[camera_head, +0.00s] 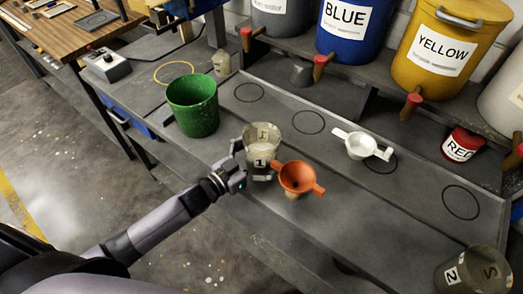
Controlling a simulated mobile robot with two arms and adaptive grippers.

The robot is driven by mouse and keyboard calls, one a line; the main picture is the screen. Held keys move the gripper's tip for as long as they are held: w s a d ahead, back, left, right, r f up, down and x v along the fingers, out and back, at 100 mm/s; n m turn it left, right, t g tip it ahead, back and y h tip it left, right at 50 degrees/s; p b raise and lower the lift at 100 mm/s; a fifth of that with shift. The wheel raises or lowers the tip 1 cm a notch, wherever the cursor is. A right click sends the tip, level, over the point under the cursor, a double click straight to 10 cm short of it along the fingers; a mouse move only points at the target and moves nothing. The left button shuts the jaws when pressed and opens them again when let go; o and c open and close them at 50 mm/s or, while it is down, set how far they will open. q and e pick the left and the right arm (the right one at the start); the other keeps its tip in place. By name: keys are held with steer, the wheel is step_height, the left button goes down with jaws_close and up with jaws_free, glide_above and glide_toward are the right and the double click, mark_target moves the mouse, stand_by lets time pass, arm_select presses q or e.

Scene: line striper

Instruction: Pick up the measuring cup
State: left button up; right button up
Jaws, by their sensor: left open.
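A clear measuring cup (262,161) marked 1 stands near the front of the grey bench, left of the orange funnel. My left gripper (258,162) is at this cup, with fingers open around its sides; whether they touch it is hard to tell. A second clear measuring cup (474,272), marked 2, stands at the lower right, cut by the frame edge. My right gripper does not show.
An orange funnel (298,178) stands close to the right of the cup, and a white funnel (361,146) stands further right. A green bucket (193,106) is behind left. Blue (348,55) and yellow (443,92) containers with taps line the back. A small red can (461,146) stands at right.

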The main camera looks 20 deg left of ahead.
arm_select(q)
steer(key=shift+s, duration=0.1)
steer(key=shift+c, duration=0.5)
steer(key=c, duration=1.6)
steer(key=shift+r, duration=0.1)
steer(key=shift+c, duration=0.4)
